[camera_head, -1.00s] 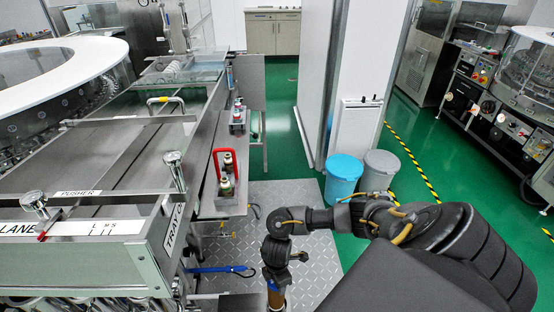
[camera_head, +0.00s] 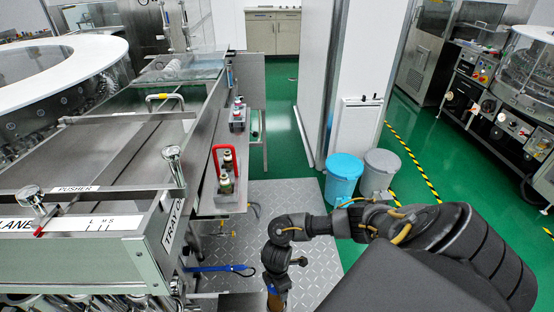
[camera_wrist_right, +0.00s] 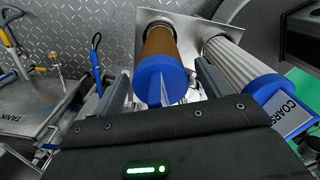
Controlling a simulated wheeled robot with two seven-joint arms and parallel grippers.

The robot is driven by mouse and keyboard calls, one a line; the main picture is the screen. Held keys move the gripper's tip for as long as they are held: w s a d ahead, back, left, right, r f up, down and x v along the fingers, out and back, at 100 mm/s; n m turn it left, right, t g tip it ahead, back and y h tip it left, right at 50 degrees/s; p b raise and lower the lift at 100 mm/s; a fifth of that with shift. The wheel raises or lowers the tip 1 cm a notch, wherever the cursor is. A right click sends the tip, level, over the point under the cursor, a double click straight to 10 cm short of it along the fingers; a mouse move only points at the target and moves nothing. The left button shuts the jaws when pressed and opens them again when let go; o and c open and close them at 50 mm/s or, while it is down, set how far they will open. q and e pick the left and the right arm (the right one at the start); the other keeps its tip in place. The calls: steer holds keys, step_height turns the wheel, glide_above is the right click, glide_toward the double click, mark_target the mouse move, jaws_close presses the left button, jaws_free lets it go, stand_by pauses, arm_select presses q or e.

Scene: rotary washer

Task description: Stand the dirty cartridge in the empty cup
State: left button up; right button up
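In the right wrist view, a brown cartridge (camera_wrist_right: 158,45) with a blue end cap (camera_wrist_right: 163,82) stands in a metal plate, its cap towards the camera. The fingers of my right gripper (camera_wrist_right: 163,74) lie on either side of it, with narrow gaps showing, so it looks open around the cartridge. A white pleated cartridge (camera_wrist_right: 232,62) with a blue cap stands just to the right in the same plate. In the head view, part of a brown body (camera_head: 276,302) shows below my right wrist at the bottom edge. No empty cup can be made out. My left gripper is out of view.
A steel machine (camera_head: 100,165) with a side shelf fills the left, carrying a red-handled caddy (camera_head: 227,190) of bottles. A blue bin (camera_head: 343,172) and a grey bin (camera_head: 380,170) stand beyond my right arm. A COARSE sign (camera_wrist_right: 288,115) sits beside the white cartridge.

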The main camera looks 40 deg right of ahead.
steer(key=shift+r, duration=0.1)
step_height(320, 180, up, 12)
steer(key=p, duration=0.4)
steer(key=shift+r, duration=0.1)
stand_by(0.5)
